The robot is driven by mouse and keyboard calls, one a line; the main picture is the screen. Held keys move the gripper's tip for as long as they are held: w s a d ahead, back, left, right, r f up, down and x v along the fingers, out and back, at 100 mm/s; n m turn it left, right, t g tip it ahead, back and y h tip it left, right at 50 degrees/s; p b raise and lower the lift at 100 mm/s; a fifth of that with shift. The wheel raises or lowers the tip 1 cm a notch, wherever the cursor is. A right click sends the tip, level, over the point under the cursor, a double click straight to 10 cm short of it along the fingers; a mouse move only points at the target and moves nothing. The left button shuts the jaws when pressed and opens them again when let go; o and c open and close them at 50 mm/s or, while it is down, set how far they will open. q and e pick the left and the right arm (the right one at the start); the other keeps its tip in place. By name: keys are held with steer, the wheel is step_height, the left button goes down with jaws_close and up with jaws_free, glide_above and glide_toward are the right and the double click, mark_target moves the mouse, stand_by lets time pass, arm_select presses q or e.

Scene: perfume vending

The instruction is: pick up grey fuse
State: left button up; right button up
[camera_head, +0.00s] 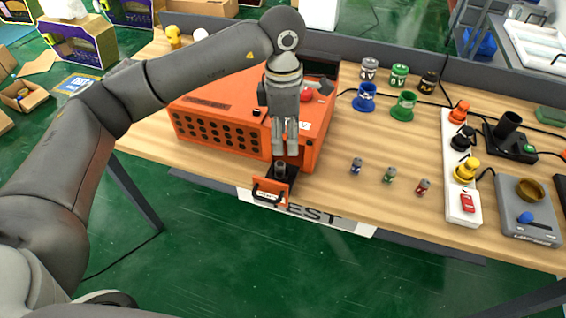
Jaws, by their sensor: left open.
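A small grey fuse (280,168) stands upright in the pulled-out drawer (268,192) at the front of the orange box (215,118). My left gripper (284,150) points straight down just above the fuse, with its fingers near the fuse's top. The gripper is open, though the gap between its fingers looks narrow from here. I cannot tell whether the fingers touch the fuse. My right gripper is out of view.
Blue (356,166), green (389,175) and red (422,188) small fuses stand on the wooden table to the right. The table's front edge is near the drawer.

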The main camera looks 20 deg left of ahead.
mark_target(280, 164)
arm_select(q)
steer(key=shift+w+a, duration=0.15)
steer(key=shift+a, duration=0.4)
step_height(280, 164, down, 5)
steer(key=shift+f+p, duration=0.1)
steer(key=shift+p, duration=0.65)
steer(key=f, duration=0.1)
steer(key=f+p, duration=0.2)
steer(key=f, duration=0.1)
steer(key=shift+s+a, duration=0.15)
steer(key=shift+s, duration=0.15)
steer(key=shift+f, duration=0.65)
steer(key=c, duration=1)
steer(key=shift+r, duration=0.1)
